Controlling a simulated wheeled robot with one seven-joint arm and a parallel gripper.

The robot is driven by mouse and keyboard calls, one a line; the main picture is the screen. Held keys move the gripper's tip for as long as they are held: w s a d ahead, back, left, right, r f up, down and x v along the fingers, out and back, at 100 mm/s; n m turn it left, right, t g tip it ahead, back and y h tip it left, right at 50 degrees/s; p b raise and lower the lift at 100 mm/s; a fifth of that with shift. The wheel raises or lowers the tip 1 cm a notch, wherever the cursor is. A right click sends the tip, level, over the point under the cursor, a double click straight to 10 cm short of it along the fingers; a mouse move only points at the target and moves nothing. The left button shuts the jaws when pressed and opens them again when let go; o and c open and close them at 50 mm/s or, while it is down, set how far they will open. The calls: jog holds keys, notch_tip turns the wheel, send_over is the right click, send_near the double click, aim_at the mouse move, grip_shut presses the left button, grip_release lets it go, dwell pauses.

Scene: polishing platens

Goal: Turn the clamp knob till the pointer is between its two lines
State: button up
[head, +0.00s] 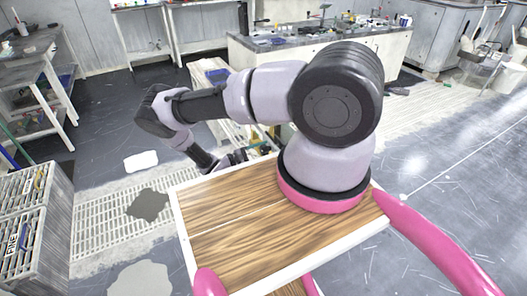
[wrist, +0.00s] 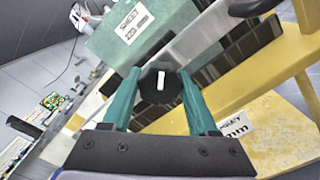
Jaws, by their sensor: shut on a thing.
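In the wrist view the black clamp knob (wrist: 157,92) sits between the two teal fingers of my gripper (wrist: 160,80), which is shut on it. A short white pointer (wrist: 160,80) on the knob's face stands nearly upright in the picture, leaning very slightly. I cannot make out the two lines around the knob. A grey metal bar (wrist: 196,44) runs up to the right behind it. In the head view my gripper (head: 232,158) is small and partly hidden, low beyond my arm, and the knob cannot be told there.
The wrist view shows a green labelled block (wrist: 125,35) at upper left and a yellow board (wrist: 265,125) with a label on the right.

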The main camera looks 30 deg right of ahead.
dwell(0.3)
jog(key=o, duration=1.3)
jog(key=shift+o, duration=0.2)
jog(key=a, duration=1.1)
jog(key=shift+s, duration=0.2)
